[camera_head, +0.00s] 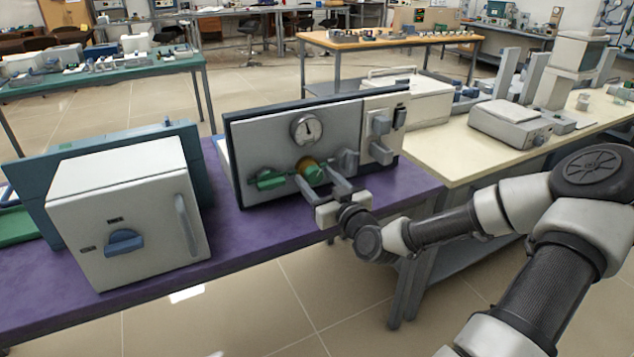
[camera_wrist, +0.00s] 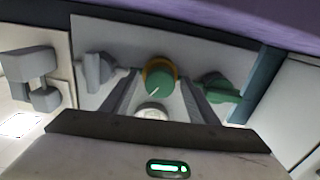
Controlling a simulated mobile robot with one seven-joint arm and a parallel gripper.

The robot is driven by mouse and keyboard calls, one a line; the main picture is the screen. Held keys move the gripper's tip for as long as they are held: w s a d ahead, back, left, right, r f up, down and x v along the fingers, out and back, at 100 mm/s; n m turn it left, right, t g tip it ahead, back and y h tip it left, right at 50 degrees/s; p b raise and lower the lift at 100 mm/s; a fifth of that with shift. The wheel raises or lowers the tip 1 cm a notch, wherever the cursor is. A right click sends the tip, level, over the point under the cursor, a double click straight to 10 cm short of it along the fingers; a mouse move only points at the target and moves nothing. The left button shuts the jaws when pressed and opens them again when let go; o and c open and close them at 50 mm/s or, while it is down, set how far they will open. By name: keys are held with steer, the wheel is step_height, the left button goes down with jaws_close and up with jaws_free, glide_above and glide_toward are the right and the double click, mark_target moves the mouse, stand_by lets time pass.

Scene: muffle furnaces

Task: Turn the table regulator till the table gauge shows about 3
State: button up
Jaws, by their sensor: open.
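The table regulator is a round green knob with a brass-yellow collar (camera_head: 311,170) on a grey upright panel. In the wrist view the knob (camera_wrist: 161,82) has a white pointer line slanting down-left. The table gauge (camera_head: 307,128) is a round white dial above the knob. Its needle looks roughly upright, but its numbers are too small to read. In the wrist view, which is upside down, part of the gauge (camera_wrist: 152,112) shows below the knob. My gripper (camera_head: 317,180) is open, its fingers pointing at the panel on either side of the knob. I cannot tell whether they touch it.
A green lever valve (camera_head: 268,180) sits left of the knob, and a grey handle (camera_head: 347,161) sits right of it. A white furnace (camera_head: 128,215) stands left on the purple table (camera_head: 238,240). A cream bench (camera_head: 462,150) adjoins at right.

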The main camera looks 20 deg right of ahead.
steer(key=shift+w, duration=0.1)
steer(key=c, duration=1)
steer(key=shift+r+m+p, duration=0.15)
steer(key=shift+m+p, duration=0.3)
steer(key=shift+m, duration=0.05)
steer(key=shift+c, duration=0.2)
steer(key=shift+m+p, duration=0.3)
steer(key=shift+m, duration=0.6)
steer(key=shift+f, duration=0.2)
steer(key=o, duration=1)
steer(key=shift+o, duration=0.2)
